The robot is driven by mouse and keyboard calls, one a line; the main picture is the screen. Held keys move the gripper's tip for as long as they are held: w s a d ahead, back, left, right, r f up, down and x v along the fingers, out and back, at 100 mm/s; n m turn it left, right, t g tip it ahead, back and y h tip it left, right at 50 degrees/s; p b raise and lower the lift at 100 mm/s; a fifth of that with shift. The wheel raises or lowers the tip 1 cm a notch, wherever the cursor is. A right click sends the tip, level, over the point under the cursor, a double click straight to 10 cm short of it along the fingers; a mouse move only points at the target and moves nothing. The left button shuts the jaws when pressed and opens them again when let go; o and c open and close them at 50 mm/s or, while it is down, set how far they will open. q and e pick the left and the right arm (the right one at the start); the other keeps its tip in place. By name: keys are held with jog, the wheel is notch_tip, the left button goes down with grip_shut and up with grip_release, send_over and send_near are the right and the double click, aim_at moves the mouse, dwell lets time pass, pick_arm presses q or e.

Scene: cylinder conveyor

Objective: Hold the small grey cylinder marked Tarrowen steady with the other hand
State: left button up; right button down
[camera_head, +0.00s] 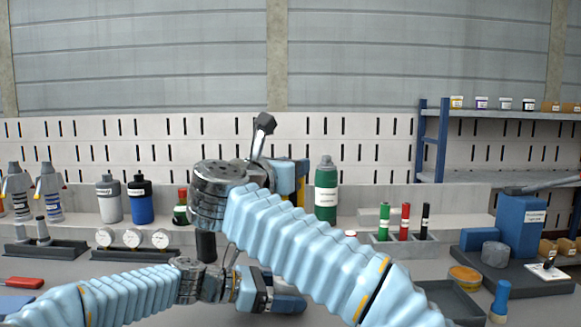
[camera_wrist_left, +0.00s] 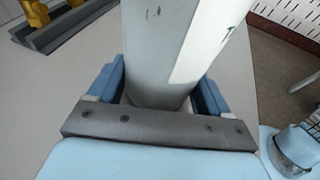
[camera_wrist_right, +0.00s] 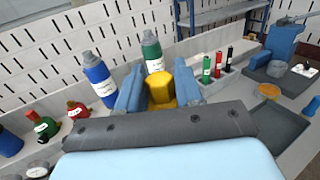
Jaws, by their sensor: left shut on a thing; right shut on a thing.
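In the head view my right arm hides this cylinder. My right gripper (camera_head: 295,172) is higher up, above the left one. It is shut on a yellow faceted piece (camera_wrist_right: 160,88), whose edge also shows in the head view (camera_head: 299,196). Whether the yellow piece joins the grey cylinder cannot be told.
A green bottle (camera_head: 326,193) stands just behind my right gripper. Grey (camera_head: 109,205) and blue (camera_head: 140,205) bottles stand further left. A rack of small green, red and black cylinders (camera_head: 405,222) and a blue block (camera_head: 518,225) are at the right.

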jog(key=n+y, duration=0.1)
jog(key=t+y, duration=0.1)
jog(key=shift+d+n+y, duration=0.25)
jog(key=shift+n+y, duration=0.05)
jog(key=shift+n, duration=0.1)
jog(key=shift+n+t+y, duration=0.4)
jog(key=shift+n+y, duration=0.4)
jog(key=shift+y, duration=0.4)
jog(key=shift+n+y, duration=0.6)
jog(key=shift+y, duration=0.4)
jog(key=shift+a+n+y, duration=0.25)
jog(key=shift+n+y, duration=0.45)
jog(key=shift+y, duration=0.4)
jog(key=shift+d+n+y, duration=0.15)
jog(key=shift+n+y, duration=0.25)
jog(key=shift+y, duration=0.4)
jog(key=n+y, duration=0.2)
jog(key=y, duration=0.1)
jog(key=shift+w+d+n+g+y, duration=0.1)
jog(key=shift+n+g+y, duration=0.2)
jog(key=shift+g, duration=0.1)
jog(key=n+g+y, duration=0.1)
jog(key=n+y, duration=0.1)
jog(key=y, duration=0.1)
jog(key=shift+f+g, duration=0.1)
jog(key=shift+g, duration=0.2)
jog(key=shift+a+n+y, duration=0.2)
jog(key=shift+n+y, duration=0.1)
